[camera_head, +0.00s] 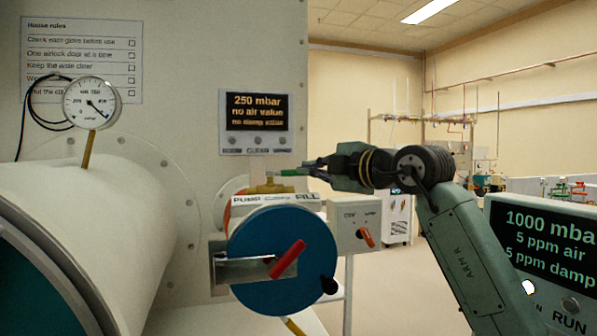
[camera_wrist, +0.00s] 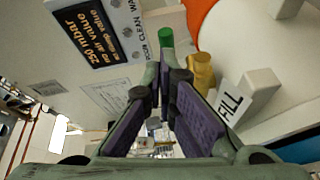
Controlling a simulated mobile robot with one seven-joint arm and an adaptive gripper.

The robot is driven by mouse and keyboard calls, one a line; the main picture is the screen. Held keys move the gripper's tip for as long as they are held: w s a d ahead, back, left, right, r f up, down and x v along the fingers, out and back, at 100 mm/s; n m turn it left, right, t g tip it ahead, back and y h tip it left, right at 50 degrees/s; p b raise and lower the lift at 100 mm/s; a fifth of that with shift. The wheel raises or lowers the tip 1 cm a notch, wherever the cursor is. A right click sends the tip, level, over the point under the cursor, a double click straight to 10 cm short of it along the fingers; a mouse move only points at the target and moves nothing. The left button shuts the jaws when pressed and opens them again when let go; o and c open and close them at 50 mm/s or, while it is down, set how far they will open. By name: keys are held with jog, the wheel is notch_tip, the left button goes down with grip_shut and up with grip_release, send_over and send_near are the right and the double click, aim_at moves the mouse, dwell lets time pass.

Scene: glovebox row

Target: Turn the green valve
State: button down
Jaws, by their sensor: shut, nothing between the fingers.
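The green valve shows in the head view as a short green handle (camera_head: 290,173) on a brass body (camera_head: 265,188), above the white PUMP/FILL bar. In the wrist view the green handle (camera_wrist: 166,38) stands just beyond my fingertips, with the brass body (camera_wrist: 201,70) to its right. My gripper (camera_head: 308,170) reaches in from the right at the handle's height, with its tips close to the handle's right end. In the wrist view my gripper (camera_wrist: 164,78) has its purple-padded fingers drawn together at the tips, with nothing held. I cannot tell whether they touch the handle.
A blue round door (camera_head: 285,262) with a red handle (camera_head: 288,259) sits below the valve. A display panel (camera_head: 257,124) reading 250 mbar hangs above it. A white box with an orange-red knob (camera_head: 365,238) is at the right. Open floor lies beyond.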

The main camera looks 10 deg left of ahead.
jog(key=shift+w+d, duration=0.1)
jog(key=shift+w, duration=0.5)
dwell(0.4)
jog(key=shift+s, duration=0.1)
